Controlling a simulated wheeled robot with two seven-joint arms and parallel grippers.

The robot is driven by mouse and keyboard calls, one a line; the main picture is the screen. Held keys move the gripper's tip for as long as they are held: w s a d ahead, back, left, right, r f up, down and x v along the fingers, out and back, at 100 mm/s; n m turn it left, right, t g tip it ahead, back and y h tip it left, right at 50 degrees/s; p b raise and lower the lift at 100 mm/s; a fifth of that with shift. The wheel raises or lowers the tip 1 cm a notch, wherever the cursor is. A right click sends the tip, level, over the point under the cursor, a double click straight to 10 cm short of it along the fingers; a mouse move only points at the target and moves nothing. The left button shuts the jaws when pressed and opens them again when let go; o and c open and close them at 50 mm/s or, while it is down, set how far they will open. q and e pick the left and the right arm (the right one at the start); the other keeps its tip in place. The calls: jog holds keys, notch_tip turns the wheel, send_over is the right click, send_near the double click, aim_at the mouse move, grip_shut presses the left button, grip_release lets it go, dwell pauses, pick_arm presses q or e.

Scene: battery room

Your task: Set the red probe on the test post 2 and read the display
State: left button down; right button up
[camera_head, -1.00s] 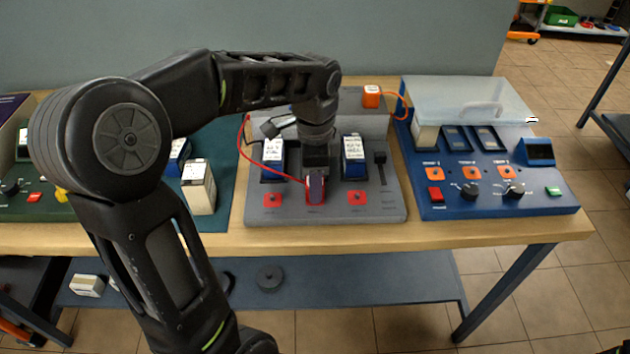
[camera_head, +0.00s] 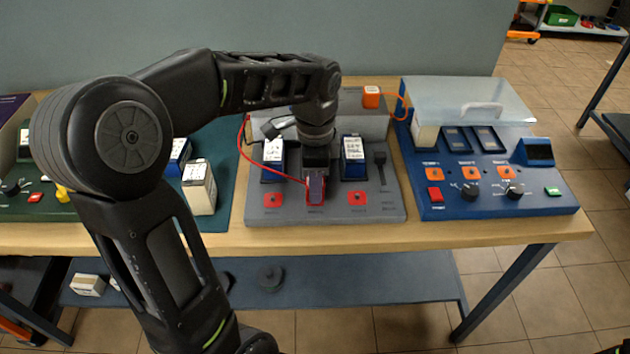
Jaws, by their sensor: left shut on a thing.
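The red probe (camera_head: 316,200) is in my left gripper (camera_head: 316,186), which is shut on it at the front middle of the grey test panel (camera_head: 385,212). A red cable (camera_head: 268,170) loops from the panel's back left to the probe. Red post pads show to the left (camera_head: 271,200) and right (camera_head: 357,198) of the gripper. What lies right under the probe is hidden, so I cannot tell whether the tip touches a post. Post numbers are too small to read. No display shows on the grey panel; my arm covers part of its back.
Two blue-and-white batteries (camera_head: 274,158) (camera_head: 354,158) stand in the panel beside the gripper. A blue station (camera_head: 460,206) with a clear lid (camera_head: 470,95) and a dark screen (camera_head: 536,152) stands right. A cream battery (camera_head: 199,186) stands left. The table's front strip is clear.

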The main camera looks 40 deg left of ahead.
pick_arm(q)
jog(key=shift+f+b, duration=0.45)
jog(key=shift+f, duration=0.25)
jog(key=c, duration=1.2)
grip_release()
jog(key=shift+r, duration=0.1)
jog(key=shift+r, duration=0.1)
notch_tip(320, 180, up, 6)
jog(key=p, duration=0.5)
jog(key=shift+f, duration=0.25)
jog(key=shift+r+p, duration=2.1)
jog(key=shift+r, duration=0.6)
jog(key=shift+f, duration=0.1)
